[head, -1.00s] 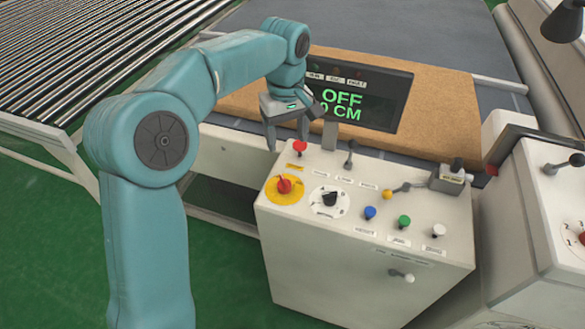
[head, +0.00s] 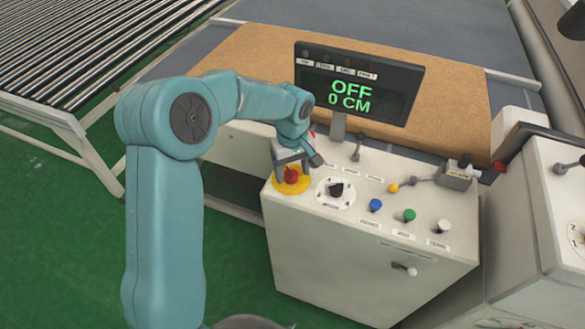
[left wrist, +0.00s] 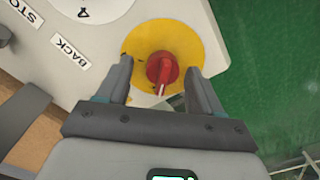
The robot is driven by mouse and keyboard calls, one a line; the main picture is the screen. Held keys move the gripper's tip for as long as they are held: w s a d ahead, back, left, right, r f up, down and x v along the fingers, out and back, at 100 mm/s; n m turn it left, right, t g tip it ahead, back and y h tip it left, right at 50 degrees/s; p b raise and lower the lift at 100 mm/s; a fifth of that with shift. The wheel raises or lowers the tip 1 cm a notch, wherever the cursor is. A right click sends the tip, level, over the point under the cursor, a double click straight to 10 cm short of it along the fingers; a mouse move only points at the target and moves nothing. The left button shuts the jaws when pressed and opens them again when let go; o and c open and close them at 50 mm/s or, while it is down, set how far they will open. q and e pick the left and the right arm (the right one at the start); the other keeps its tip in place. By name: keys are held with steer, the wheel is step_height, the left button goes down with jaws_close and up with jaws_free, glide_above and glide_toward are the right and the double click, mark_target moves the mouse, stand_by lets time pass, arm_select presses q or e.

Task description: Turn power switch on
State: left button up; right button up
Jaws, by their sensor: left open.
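The power switch is a red rotary knob (head: 291,175) on a yellow round plate (head: 278,187), at the left end of the white control box (head: 350,255). In the left wrist view the red knob (left wrist: 162,70) lies between and just beyond the fingertips, on its yellow plate (left wrist: 190,38). My left gripper (head: 294,166) is open and hangs right over the knob; it also shows in the left wrist view (left wrist: 160,84). Whether a finger touches the knob I cannot tell. The display (head: 358,88) reads OFF and 0 CM. My right gripper is not in view.
A black dial (head: 336,190), levers, and blue (head: 375,206), green (head: 409,215) and white (head: 443,226) buttons stand right of the knob. A red button behind is mostly hidden by my gripper. A brown mattress (head: 240,60) lies behind the box.

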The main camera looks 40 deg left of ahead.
arm_select(q)
steer(key=shift+s+a+f, duration=0.1)
steer(key=shift+s+f, duration=0.05)
steer(key=shift+f, duration=0.05)
steer(key=shift+s, duration=0.15)
steer(key=shift+w+f, duration=0.1)
steer(key=shift+w, duration=0.15)
steer(key=c, duration=0.9)
steer(key=shift+s, duration=0.1)
steer(key=shift+c, duration=0.8)
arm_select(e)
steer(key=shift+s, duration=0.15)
